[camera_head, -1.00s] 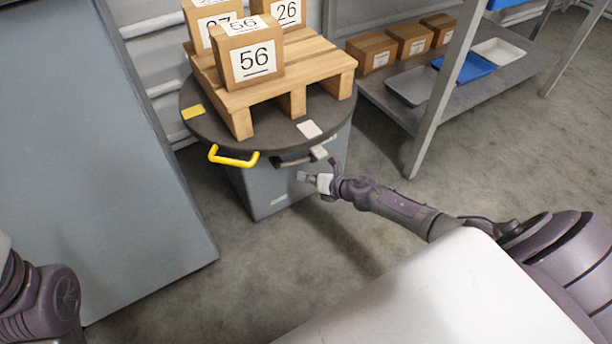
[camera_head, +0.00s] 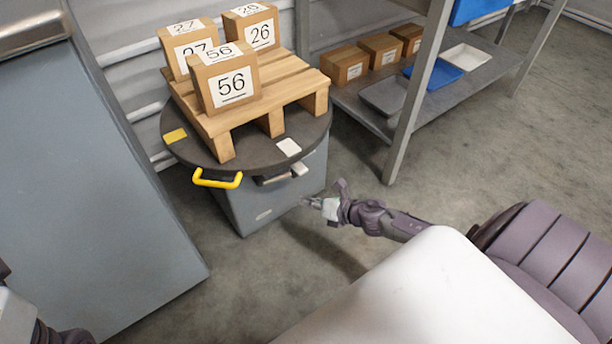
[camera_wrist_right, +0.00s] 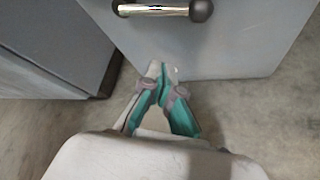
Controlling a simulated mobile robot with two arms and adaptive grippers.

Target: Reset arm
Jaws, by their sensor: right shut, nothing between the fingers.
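My right gripper (camera_head: 318,203) is in front of the grey cabinet, below its round dark top, and clear of the handles. In the right wrist view the fingers of my right gripper (camera_wrist_right: 160,72) come together at the tips with nothing between them. The grey cabinet (camera_head: 262,190) fills the top of that view, with a shiny bar handle (camera_wrist_right: 152,9) on its face. Part of my left arm shows at the lower left of the head view, but its gripper is out of the picture.
A wooden pallet (camera_head: 220,124) with boxes, one marked 56 (camera_head: 232,88), stands on the round dark top (camera_head: 243,165). A yellow handle (camera_head: 218,181) sticks out at its front. A shelf (camera_head: 480,80) stands at right, a large grey housing (camera_head: 90,190) at left. The floor (camera_head: 440,180) at right is clear.

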